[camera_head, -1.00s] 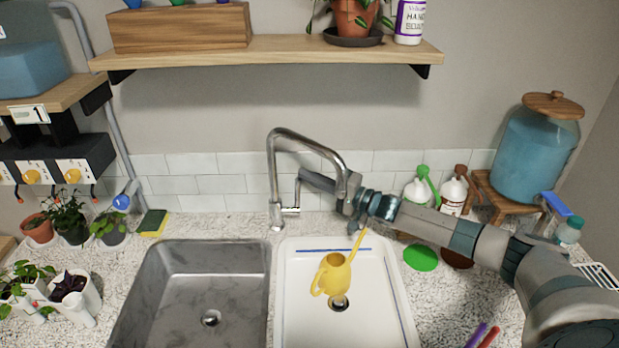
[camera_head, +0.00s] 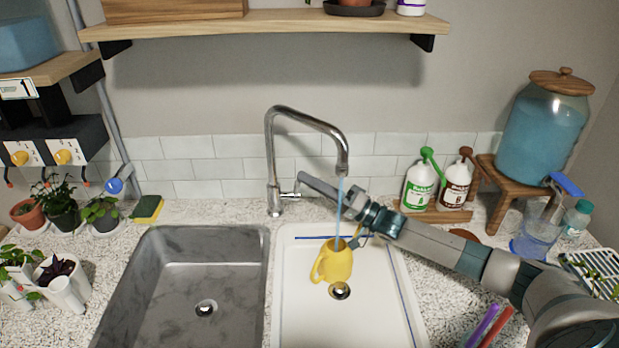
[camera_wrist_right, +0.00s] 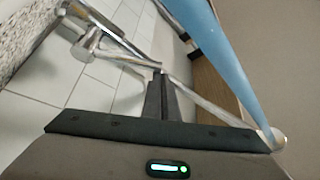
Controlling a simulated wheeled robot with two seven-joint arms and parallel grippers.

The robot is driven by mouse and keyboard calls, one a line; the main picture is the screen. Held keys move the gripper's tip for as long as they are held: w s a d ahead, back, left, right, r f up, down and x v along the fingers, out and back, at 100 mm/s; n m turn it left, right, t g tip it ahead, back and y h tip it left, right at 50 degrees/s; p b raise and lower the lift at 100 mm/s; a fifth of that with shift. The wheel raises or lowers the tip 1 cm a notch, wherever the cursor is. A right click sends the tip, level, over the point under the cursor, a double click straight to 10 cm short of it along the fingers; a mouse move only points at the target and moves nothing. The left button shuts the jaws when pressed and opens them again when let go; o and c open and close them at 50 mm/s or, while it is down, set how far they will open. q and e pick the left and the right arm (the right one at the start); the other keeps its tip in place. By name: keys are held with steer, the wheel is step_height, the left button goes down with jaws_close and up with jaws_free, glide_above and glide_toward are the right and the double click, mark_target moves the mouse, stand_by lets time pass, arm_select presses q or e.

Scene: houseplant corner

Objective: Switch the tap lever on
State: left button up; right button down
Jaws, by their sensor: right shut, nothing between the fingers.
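The chrome tap (camera_head: 271,150) stands behind the sinks. A blue stream of water (camera_head: 340,205) runs from its spout into the yellow watering can (camera_head: 335,264) in the white right basin (camera_head: 300,320). The tap lever (camera_head: 291,194) is at the valve low on the column, its outer end partly hidden by my fingers. My right gripper (camera_head: 301,177) is shut and empty, its tips close by the lever; I cannot tell if they touch. In the right wrist view, the shut fingers (camera_wrist_right: 161,80) point toward the tap, with the water (camera_wrist_right: 225,60) close beside. My left gripper is out of view.
The grey left basin (camera_head: 190,280) is empty. Green and brown pump bottles (camera_head: 420,185) stand at the back right, near a blue water dispenser (camera_head: 540,135). Potted plants (camera_head: 62,215) and a sponge (camera_head: 147,208) are at the left. A wooden shelf (camera_head: 270,33) hangs above.

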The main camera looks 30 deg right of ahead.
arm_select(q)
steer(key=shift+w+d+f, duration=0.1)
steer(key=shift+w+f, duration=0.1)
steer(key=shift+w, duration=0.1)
arm_select(e)
steer(key=shift+s+a+f, duration=0.3)
steer(key=shift+s+f, duration=0.2)
steer(key=shift+s+f, duration=0.1)
steer(key=shift+f, duration=0.05)
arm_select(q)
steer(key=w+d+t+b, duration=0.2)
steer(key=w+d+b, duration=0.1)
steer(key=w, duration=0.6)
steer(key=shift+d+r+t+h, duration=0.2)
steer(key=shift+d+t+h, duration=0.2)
arm_select(e)
steer(key=v, duration=0.7)
steer(key=shift+d+r, duration=0.25)
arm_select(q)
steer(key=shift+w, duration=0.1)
